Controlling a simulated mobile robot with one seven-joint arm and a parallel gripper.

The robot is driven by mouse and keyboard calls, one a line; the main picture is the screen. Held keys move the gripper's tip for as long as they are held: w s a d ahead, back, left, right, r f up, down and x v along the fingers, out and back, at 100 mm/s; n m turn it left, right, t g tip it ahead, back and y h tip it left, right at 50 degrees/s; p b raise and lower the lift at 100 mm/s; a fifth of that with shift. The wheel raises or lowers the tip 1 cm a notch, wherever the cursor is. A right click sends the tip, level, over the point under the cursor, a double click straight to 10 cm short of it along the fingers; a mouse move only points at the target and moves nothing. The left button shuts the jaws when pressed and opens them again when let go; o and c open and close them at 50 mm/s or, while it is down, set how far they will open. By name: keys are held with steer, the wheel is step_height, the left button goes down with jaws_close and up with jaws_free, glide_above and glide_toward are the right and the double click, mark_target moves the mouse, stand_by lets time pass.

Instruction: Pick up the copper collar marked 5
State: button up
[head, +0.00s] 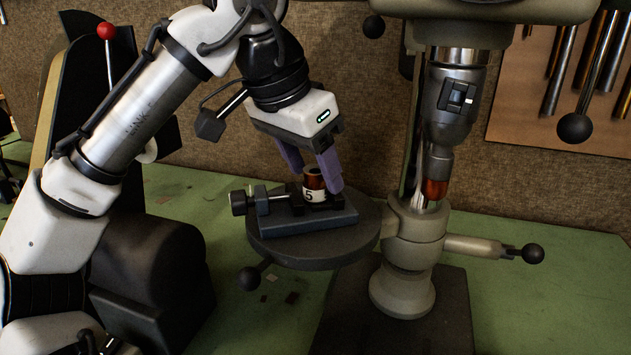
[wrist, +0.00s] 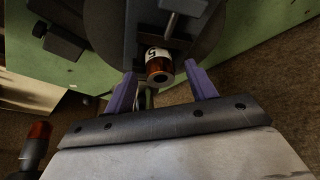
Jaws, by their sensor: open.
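The copper collar marked 5 (head: 314,184) stands upright in the small dark vise (head: 307,219) on the round drill press table (head: 313,259). It has a white band with a black 5 and a dark hole on top. The collar also shows in the wrist view (wrist: 159,69), ahead of the gap between the fingers. My gripper (head: 313,178) has two purple fingers, open, with one on each side of the collar's top in the head view. In the wrist view my gripper (wrist: 162,88) is open and empty, and I cannot tell whether a finger touches the collar.
The drill press column and its base (head: 402,290) stand right of the vise. The chuck (head: 447,105) with a copper-coloured tip hangs to the right. A handle with a black knob (head: 532,253) sticks out right. The green bench (head: 560,300) is clear at right.

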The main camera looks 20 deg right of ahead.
mark_target(313, 171)
steer(key=shift+d+f, duration=0.1)
steer(key=shift+f, duration=0.2)
steer(key=c, duration=1.2)
steer(key=shift+o, duration=0.2)
steer(key=shift+r, duration=0.15)
steer(key=shift+r, duration=0.6)
step_height(313, 171, up, 2)
steer(key=shift+r, duration=0.1)
steer(key=s+a+b, duration=0.1)
steer(key=s+a, duration=0.3)
steer(key=a, duration=0.4)
steer(key=s+a+b, duration=0.1)
steer(key=s+a, duration=0.3)
steer(key=a, duration=0.4)
